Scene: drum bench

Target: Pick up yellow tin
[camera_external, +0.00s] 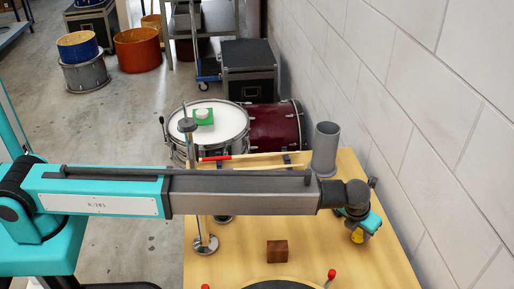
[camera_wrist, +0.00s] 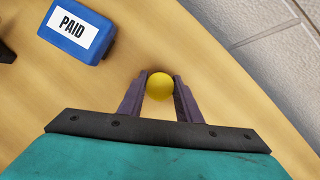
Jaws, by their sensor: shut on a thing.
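The yellow tin (camera_wrist: 160,86) shows in the wrist view as a round yellow top between the two fingers of my gripper (camera_wrist: 160,92). My gripper is shut on it, with one finger on each side. Whether the tin touches the bench is hard to tell.
The wooden bench (camera_external: 230,262) also holds a brown cube (camera_external: 277,251), a grey cylinder (camera_external: 326,149) and a metal stand (camera_external: 204,244). A white brick wall (camera_external: 440,130) runs close along the right side.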

